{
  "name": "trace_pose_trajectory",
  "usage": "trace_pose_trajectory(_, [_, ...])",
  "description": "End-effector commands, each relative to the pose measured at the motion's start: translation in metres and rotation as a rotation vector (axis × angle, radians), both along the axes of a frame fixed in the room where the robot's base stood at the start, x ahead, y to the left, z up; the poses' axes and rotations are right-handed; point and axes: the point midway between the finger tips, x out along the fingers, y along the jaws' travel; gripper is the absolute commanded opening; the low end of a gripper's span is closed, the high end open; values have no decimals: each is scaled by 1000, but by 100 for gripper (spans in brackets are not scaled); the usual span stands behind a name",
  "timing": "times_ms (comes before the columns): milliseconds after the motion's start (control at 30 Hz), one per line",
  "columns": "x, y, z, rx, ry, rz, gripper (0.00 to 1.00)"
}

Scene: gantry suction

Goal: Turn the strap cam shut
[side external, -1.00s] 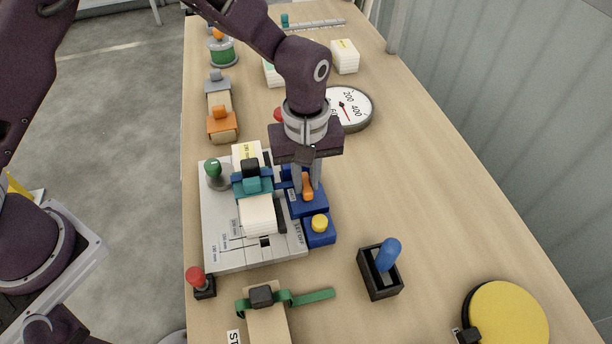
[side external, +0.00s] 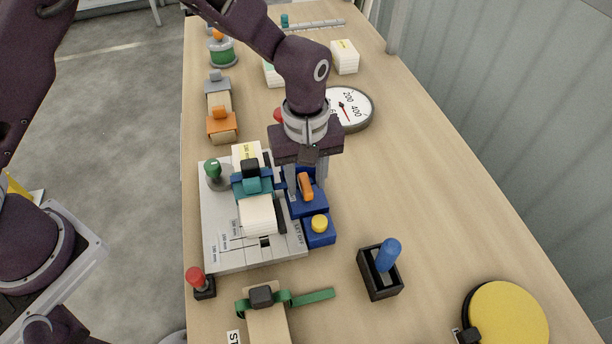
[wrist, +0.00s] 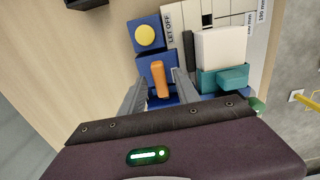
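An orange lever (side external: 306,186) stands on a blue block (side external: 313,203) beside the grey plate; I take it to be the strap cam. My gripper (side external: 307,185) is open over it, with one finger on each side. In the wrist view the orange lever (wrist: 160,79) lies between the two spread fingers (wrist: 160,90), with gaps visible. A blue strap with a teal clamp (side external: 252,184) and black top crosses a stack of white cards (side external: 258,215) left of the block. The strap's link to the lever is partly hidden by my gripper.
A blue box with a yellow button (side external: 320,223) sits just in front of the lever, by the label LET OFF. A green-knobbed post (side external: 213,169) stands at the plate's left. A black box with a blue lever (side external: 387,255) stands front right.

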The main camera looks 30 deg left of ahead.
Motion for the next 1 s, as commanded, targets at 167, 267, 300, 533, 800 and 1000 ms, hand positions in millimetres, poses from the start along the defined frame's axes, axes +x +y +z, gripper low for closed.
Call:
trace_pose_trajectory(167, [1, -1, 10, -1, -3, -2, 38])
trace_pose_trajectory(267, [1, -1, 32, -3, -5, 0, 38])
trace_pose_trajectory(300, [1, -1, 40, -2, -4, -1, 38])
trace_pose_trajectory(533, [0, 0, 70, -1, -2, -1, 38])
trace_pose_trajectory(800, [0, 0, 71, 0, 0, 0, 38])
trace_pose_trajectory(1000, [-1, 7, 83, -18, -7, -11, 38])
